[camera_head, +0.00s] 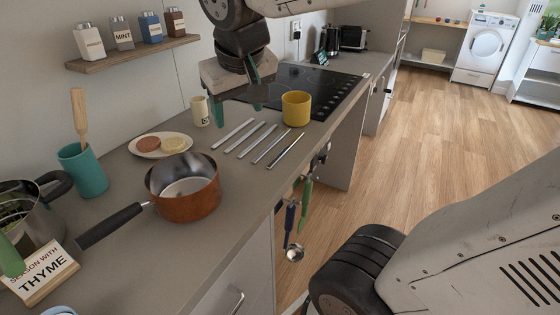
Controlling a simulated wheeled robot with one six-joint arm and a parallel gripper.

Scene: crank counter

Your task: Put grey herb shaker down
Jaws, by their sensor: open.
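The grey herb shaker (122,34) stands upright on the wooden wall shelf (135,51), second from the left, with a label reading MINT. My gripper (237,103) is open, pointing down over the counter near the hob's front left corner. Its green-tipped fingers are apart and I see nothing between them. It is to the right of the shelf and well apart from the grey shaker. A cream cup-like item (200,111) stands just left of the fingers.
Cream (89,42), blue (151,28) and brown (174,21) shakers share the shelf. On the counter are a copper saucepan (185,203), a plate (160,146), metal utensils (257,138), a yellow mug (296,108), a teal holder (82,170) and a THYME card (40,277).

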